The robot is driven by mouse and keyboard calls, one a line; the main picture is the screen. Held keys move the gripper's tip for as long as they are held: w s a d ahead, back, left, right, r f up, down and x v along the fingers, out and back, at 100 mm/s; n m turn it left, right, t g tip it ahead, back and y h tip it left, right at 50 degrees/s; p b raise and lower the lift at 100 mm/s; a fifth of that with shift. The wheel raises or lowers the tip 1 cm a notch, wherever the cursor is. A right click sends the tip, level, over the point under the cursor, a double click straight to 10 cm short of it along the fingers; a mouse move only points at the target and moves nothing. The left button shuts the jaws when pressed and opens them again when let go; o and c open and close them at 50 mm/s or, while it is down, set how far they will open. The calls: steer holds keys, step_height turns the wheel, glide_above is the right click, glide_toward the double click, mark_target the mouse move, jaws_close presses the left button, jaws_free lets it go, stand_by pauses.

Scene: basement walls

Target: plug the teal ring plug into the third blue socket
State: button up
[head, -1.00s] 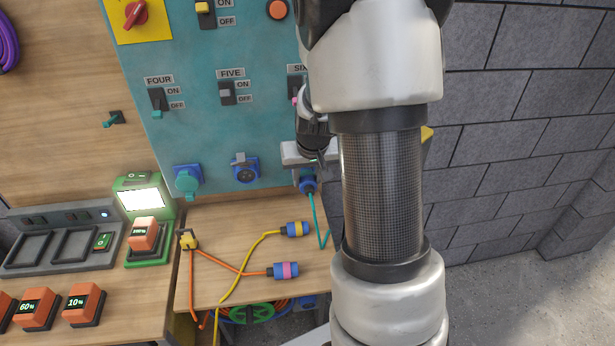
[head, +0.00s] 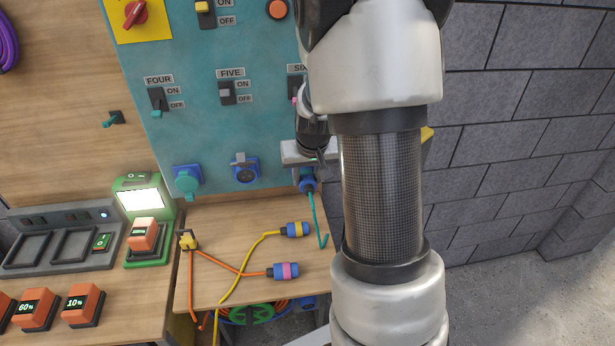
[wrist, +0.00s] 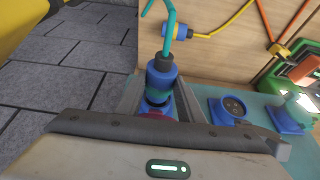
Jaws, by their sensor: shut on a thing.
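My gripper (wrist: 158,90) is shut on the teal ring plug (wrist: 160,72), a blue plug with a teal band and a teal cable. In the head view the plug (head: 308,185) is low on the teal panel at the right, its cable hanging down. Blue shows beyond the plug between the fingers in the wrist view, at the place in line with the other sockets. The third socket is mostly hidden by my gripper and the plug; I cannot tell how deep the plug sits. The first socket (head: 187,181) has a teal cover, and the middle socket (head: 245,169) is empty.
A yellow-banded plug (head: 295,229) and a pink-banded plug (head: 286,271) lie on the wooden bench (head: 225,222) below. Switches four (head: 158,101) and five (head: 227,93) are above the sockets. A grey block wall (head: 530,130) stands at the right.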

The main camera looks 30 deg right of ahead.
steer(key=shift+w+d, duration=0.1)
steer(key=shift+w, duration=0.25)
steer(key=o, duration=1.2)
steer(key=shift+c, duration=0.2)
steer(key=v, duration=1.7)
steer(key=shift+r+p, duration=0.15)
steer(key=shift+p, duration=0.2)
steer(key=shift+s, duration=0.1)
steer(key=s+a+r+n, duration=0.1)
steer(key=s+a+r, duration=0.1)
steer(key=s+a, duration=0.4)
steer(key=s+a+r+n+t+y, duration=0.1)
steer(key=s+a+r+n, duration=0.1)
steer(key=s+a, duration=0.5)
steer(key=s+r, duration=0.1)
steer(key=s, duration=0.3)
steer(key=shift+s+p, duration=0.4)
